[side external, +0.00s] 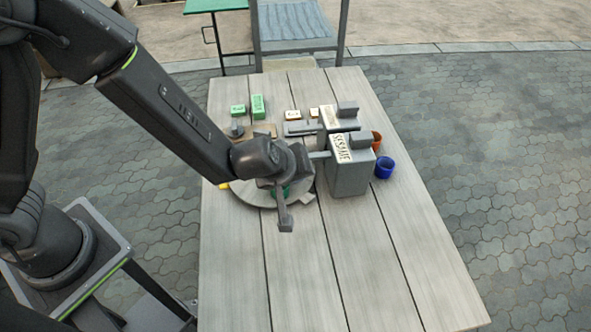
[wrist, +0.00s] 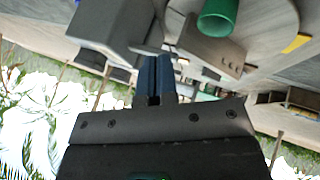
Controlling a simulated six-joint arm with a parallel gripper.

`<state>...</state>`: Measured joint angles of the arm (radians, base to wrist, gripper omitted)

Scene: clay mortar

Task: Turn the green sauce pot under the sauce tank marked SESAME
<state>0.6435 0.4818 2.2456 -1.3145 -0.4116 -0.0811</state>
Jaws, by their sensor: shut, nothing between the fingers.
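The green sauce pot (wrist: 217,18) stands on a round grey turntable (wrist: 270,25) in the wrist view. In the side view only a small green part of it (side external: 288,190) shows behind my gripper (side external: 285,222); the turntable (side external: 245,198) is partly covered by my arm. The grey tank marked SESAME (side external: 349,178) stands just right of the turntable. My gripper's fingers (wrist: 155,62) are shut and empty, beside the turntable's near edge, with the pot apart from them. A grey block-like tank (wrist: 112,22) shows at upper left in the wrist view.
A second tank (side external: 332,115) stands behind the SESAME one. An orange cup (side external: 377,138) and a blue cup (side external: 384,168) are at its right. Green blocks (side external: 258,105) lie at the back left. A yellow piece (wrist: 297,43) is by the turntable. The near tabletop (side external: 330,280) is clear.

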